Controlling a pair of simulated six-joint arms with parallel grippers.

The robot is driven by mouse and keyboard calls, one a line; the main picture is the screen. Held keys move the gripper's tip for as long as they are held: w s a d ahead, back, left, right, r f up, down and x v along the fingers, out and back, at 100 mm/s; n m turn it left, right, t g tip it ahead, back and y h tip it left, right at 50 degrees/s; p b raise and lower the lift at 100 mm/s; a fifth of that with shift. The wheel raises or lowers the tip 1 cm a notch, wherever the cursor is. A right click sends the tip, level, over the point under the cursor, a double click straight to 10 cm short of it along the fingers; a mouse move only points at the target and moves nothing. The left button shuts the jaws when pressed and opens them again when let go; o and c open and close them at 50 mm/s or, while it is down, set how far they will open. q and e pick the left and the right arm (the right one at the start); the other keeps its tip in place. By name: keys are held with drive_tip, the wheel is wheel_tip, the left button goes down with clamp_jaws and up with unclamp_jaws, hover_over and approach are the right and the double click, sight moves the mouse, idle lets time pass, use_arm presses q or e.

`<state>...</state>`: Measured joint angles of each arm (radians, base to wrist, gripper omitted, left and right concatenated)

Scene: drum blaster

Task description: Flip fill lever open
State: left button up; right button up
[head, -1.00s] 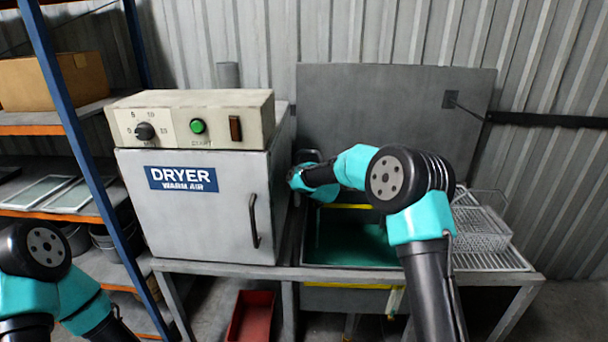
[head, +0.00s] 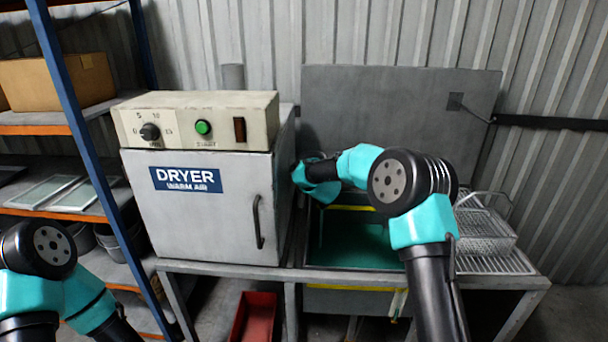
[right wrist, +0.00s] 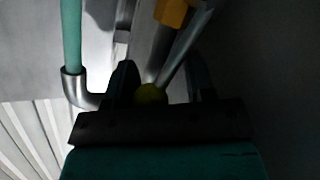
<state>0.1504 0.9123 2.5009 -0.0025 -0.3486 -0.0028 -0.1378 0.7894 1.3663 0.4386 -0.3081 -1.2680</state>
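In the right wrist view a thin metal rod (right wrist: 185,50) runs down to a yellow-green round knob (right wrist: 150,94); it looks like the fill lever, though I cannot be sure. My right gripper (right wrist: 161,80) has its two dark fingers spread, with the knob between them and nearer the left finger. Whether a finger touches the knob is unclear. In the head view my right arm reaches over the tank (head: 355,245) toward the dryer's right side, and the fingertips are hidden there. My left gripper is outside the head view; only my left arm shows at the lower left.
The dryer (head: 200,225) stands close left of my right wrist. In the right wrist view a teal pipe (right wrist: 72,40) with a metal elbow and an orange block (right wrist: 174,13) are near the gripper. A wire basket (head: 485,232) sits on the rack at right.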

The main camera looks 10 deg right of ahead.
drive_tip(key=o, duration=0.3)
drive_tip(key=shift+o, duration=0.2)
drive_tip(key=shift+r, duration=0.15)
drive_tip(key=shift+s+r, duration=0.25)
drive_tip(key=shift+s, duration=0.2)
drive_tip(key=v, duration=1.6)
drive_tip(key=shift+s, duration=0.2)
drive_tip(key=shift+c, duration=0.5)
